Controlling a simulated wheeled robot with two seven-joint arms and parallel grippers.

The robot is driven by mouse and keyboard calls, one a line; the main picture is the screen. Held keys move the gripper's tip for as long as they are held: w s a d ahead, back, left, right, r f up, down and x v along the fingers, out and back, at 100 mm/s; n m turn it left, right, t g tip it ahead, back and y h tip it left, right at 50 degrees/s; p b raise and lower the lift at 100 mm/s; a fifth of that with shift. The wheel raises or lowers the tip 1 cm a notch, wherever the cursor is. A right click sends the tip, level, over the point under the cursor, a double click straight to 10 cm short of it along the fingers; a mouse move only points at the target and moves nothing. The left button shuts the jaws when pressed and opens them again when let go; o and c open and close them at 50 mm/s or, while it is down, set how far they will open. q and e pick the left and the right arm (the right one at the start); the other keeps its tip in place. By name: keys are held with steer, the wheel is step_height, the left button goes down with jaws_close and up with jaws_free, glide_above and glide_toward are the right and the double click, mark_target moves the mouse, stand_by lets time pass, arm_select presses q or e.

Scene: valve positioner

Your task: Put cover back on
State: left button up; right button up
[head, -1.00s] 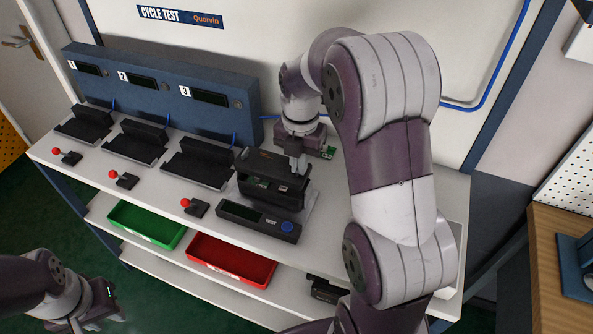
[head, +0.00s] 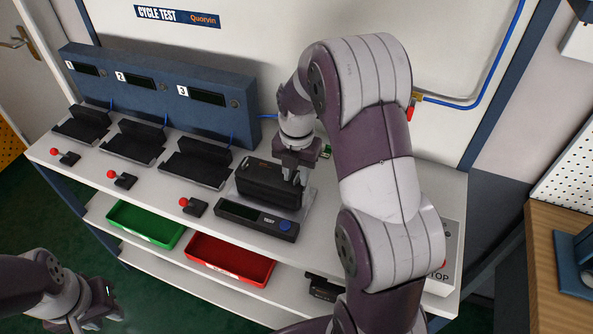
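Three empty black cradles (head: 197,163) and red-knobbed levers (head: 194,206) stand to the left. Green (head: 146,224) and red (head: 230,260) trays sit on the lower shelf. An emergency-stop box (head: 444,262) is at the right.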

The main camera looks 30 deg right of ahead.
steer(key=shift+r, duration=0.1)
step_height(320, 180, up, 5)
steer(key=shift+w+r, duration=0.1)
step_height(320, 180, up, 7)
steer(key=p, duration=0.5)
steer(key=s+a+f+m, duration=0.3)
steer(key=s+m, duration=0.4)
steer(key=m, duration=0.6)
steer(key=s+a+f+m+t, duration=0.1)
steer(key=s+a+f+m, duration=0.2)
steer(key=m, duration=1)
steer(key=s+a, duration=0.2)
steer(key=s, duration=0.1)
steer(key=shift+s, duration=0.4)
steer(key=shift+a, duration=0.1)
